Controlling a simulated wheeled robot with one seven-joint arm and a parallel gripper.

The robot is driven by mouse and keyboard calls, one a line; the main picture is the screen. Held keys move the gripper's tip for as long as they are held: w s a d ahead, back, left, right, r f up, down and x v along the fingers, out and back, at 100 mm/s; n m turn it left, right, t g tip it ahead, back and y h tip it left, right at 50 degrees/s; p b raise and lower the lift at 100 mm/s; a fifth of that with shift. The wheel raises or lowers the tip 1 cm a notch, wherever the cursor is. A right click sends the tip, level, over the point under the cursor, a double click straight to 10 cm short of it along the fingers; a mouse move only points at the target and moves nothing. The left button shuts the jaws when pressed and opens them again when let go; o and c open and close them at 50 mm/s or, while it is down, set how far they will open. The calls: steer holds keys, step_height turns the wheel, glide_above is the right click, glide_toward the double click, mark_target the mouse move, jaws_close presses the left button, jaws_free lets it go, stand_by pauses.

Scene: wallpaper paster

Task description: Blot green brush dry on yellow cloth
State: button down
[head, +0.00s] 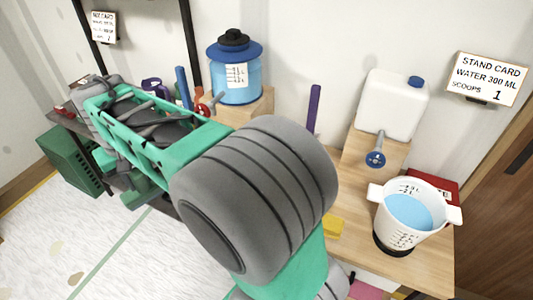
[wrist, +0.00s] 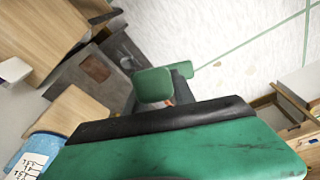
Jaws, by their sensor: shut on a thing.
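The yellow cloth (head: 333,227) lies on the wooden table, right of my arm's large grey joint, which hides part of it. My gripper extends to the far left in the head view, away from the cloth. In the wrist view, my gripper (wrist: 167,86) appears beyond the large green and black part in front of the camera. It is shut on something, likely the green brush. The brush cannot be clearly told apart from my green gripper parts, and its bristles are not clearly seen.
A white bucket of blue water (head: 410,212) stands right on the wooden table (head: 432,270). A white jug with a tap (head: 391,104) and a blue-lidded container (head: 235,75) stand on wooden blocks behind. A purple upright (head: 314,108) rises between them. A green crate (head: 70,158) is at left.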

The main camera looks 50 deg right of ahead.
steer(key=s+d+f+m+g+b, duration=0.1)
steer(key=s+d+m, duration=0.35)
steer(key=d, duration=0.45)
steer(key=s+d+f+m+h+b, duration=0.1)
steer(key=s+d+m, duration=0.2)
steer(key=d+m, duration=0.4)
steer(key=s+d+f+m+g+b, duration=0.1)
steer(key=s+d+m, duration=0.35)
steer(key=d, duration=0.55)
steer(key=s+d+m, duration=0.3)
steer(key=s+m, duration=0.2)
steer(key=s, duration=0.2)
steer(key=s+d+f+m+g+b, duration=0.1)
steer(key=s+d+m, duration=0.3)
steer(key=s, duration=0.3)
steer(key=s+d+m+g+y, duration=0.1)
steer(key=s+d+m, duration=0.2)
steer(key=s+m, duration=0.3)
steer(key=shift+s+d+f+m+b, duration=0.15)
steer(key=shift+s+d+m+b, duration=0.15)
steer(key=shift+s+m, duration=0.15)
step_height(320, 180, down, 7)
steer(key=b, duration=0.6)
steer(key=shift+w+r+b, duration=0.2)
steer(key=shift+b, duration=0.2)
